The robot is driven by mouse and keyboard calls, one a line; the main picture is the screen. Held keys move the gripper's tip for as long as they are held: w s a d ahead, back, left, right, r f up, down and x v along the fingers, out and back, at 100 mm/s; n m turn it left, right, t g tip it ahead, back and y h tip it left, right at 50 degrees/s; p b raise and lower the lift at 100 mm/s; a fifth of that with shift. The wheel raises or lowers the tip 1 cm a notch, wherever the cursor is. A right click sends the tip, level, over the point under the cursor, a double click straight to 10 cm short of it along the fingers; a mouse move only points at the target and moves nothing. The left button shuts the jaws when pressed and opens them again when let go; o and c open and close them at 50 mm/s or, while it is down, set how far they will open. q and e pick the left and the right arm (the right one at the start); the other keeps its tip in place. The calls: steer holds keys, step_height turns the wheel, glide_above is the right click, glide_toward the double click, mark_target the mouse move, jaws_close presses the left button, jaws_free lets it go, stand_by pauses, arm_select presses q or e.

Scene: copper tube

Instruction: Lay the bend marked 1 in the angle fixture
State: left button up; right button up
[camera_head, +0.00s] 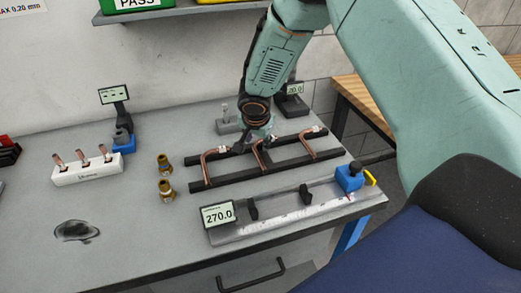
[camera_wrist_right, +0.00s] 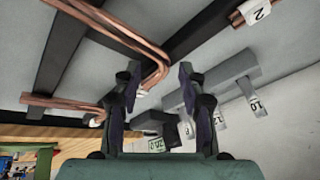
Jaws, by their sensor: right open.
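Several copper bends lie across a black two-rail rack (camera_head: 225,182) on the bench. My right gripper (camera_head: 260,142) is open, pointing down over the middle bend (camera_head: 264,160). In the right wrist view, the open fingers (camera_wrist_right: 158,85) are on either side of a copper bend's corner (camera_wrist_right: 157,70); contact cannot be told. A white tag there is mostly hidden. Another bend's tag reads 2 (camera_wrist_right: 257,12); I cannot read a tag marked 1. A grey block with an upright post (camera_head: 228,122) stands behind the rack; whether it is the angle fixture is unclear. My left gripper is not in view.
A long gauge with black stops (camera_head: 290,208) and a display reading 270.0 (camera_head: 219,214) lies in front of the rack. Brass fittings (camera_head: 165,175), a white block with copper pins (camera_head: 88,170) and a blue-based display stand (camera_head: 123,140) are left. The front left bench is mostly clear.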

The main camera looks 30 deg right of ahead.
steer(key=shift+w+d+f, duration=0.1)
steer(key=shift+w, duration=0.05)
steer(key=shift+c, duration=1.3)
steer(key=shift+d, duration=0.3)
steer(key=c, duration=0.3)
steer(key=shift+s+a, duration=0.15)
steer(key=shift+s, duration=0.1)
jaws_close()
steer(key=shift+w+a, duration=0.15)
steer(key=shift+a, duration=0.05)
steer(key=shift+w, duration=0.1)
steer(key=shift+d, duration=0.25)
